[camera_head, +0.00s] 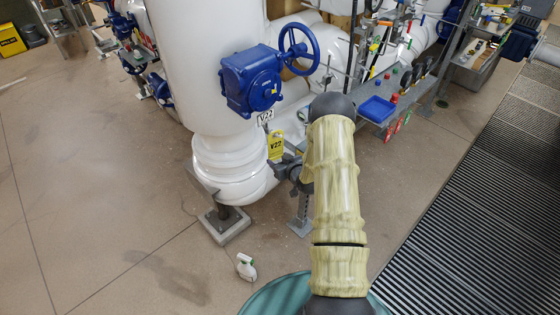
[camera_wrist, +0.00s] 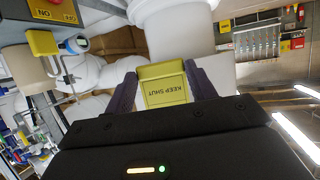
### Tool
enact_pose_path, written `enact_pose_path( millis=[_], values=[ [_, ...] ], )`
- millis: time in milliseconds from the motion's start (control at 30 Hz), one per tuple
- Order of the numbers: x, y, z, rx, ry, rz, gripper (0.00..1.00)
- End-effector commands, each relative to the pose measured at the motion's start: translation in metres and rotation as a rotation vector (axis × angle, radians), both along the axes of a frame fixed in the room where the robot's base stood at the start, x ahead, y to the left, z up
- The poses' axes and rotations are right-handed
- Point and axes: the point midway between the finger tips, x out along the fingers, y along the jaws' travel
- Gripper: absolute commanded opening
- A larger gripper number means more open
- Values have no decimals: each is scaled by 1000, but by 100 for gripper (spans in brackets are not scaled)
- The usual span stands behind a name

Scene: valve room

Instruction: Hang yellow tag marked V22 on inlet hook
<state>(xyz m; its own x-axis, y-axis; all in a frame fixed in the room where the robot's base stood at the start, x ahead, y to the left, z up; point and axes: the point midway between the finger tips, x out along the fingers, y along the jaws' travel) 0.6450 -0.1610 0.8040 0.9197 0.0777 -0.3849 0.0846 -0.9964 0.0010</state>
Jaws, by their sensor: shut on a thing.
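The yellow tag marked V22 (camera_head: 275,146) is upright in front of the white pipe, below a blue valve gearbox (camera_head: 250,82) with a handwheel. My gripper (camera_head: 281,160) is at the tag's lower part, partly hidden behind my arm. In the wrist view my gripper (camera_wrist: 164,92) has its two dark fingers on either side of the tag (camera_wrist: 166,84), shut on it. That side reads KEEP SHUT, upside down. A white V22 label (camera_head: 265,116) is on the pipe just above the tag. I cannot make out the inlet hook with certainty.
A blue tray (camera_head: 377,109) and coloured buttons are on a panel to the right. Dark floor grating (camera_head: 480,210) lies at right. The floor at left is mostly clear.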

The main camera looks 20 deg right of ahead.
Motion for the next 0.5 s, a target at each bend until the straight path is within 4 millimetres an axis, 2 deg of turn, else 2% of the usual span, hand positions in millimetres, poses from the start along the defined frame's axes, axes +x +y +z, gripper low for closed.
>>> enact_pose_path(
  millis=[267, 300, 400, 500],
  values=[
    [0, 0, 0, 0, 0, 0, 34],
    [0, 0, 0, 0, 0, 0, 59],
    [0, 0, 0, 0, 0, 0, 79],
    [0, 0, 0, 0, 0, 0, 81]
  ],
)
